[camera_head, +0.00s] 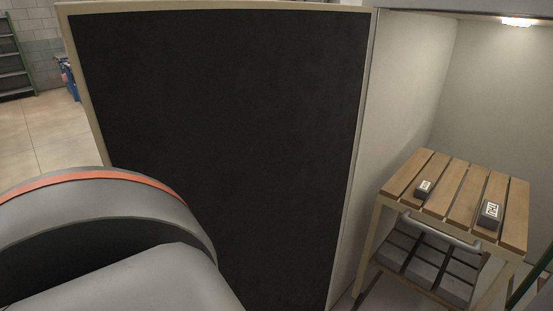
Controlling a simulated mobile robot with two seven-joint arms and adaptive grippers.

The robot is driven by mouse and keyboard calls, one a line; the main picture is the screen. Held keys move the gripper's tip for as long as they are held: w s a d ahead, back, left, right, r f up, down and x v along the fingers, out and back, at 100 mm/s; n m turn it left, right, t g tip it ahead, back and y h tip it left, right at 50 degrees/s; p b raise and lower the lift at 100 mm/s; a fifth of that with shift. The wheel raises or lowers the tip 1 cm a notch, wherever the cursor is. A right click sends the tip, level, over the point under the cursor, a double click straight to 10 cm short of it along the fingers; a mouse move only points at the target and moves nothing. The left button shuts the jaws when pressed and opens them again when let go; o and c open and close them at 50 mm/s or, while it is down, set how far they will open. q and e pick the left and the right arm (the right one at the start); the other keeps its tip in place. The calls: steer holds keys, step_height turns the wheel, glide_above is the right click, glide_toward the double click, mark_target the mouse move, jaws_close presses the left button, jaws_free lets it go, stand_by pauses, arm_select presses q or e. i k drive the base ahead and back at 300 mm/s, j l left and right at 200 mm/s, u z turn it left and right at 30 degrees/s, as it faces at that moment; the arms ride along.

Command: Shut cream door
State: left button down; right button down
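The cream door (370,60) stands wide open, hinged at the left side of a cream-walled booth. Its face towards me is a large dark panel (225,140) inside a thin cream frame. My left arm fills the lower left corner, in front of the door's lower left part. I cannot tell whether the arm touches the door. Neither of my grippers is in view.
Inside the booth stands a wooden slatted cart (460,195) with a small block (424,188) and a larger block (490,213) on top. Several grey bricks (405,250) lie on its lower shelf. Green shelving (15,65) stands at the far left, with open floor (55,130) before it.

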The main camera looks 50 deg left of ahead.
mark_target(248, 111)
steer(key=k+j+z, duration=0.1)
steer(key=z, duration=0.35)
steer(key=k+z, duration=0.2)
steer(key=z, duration=0.25)
steer(key=k+z, duration=0.2)
steer(key=z, duration=0.3)
steer(key=k+j+z, duration=0.1)
steer(key=k+z, duration=0.75)
steer(key=k+l+z, duration=0.1)
steer(key=k+z, duration=0.35)
steer(key=k, duration=0.4)
steer(key=k+j, duration=0.15)
steer(key=k, duration=0.75)
steer(key=u, duration=2)
steer(key=k+l+z, duration=0.15)
steer(key=k+j, duration=0.05)
steer(key=k, duration=0.05)
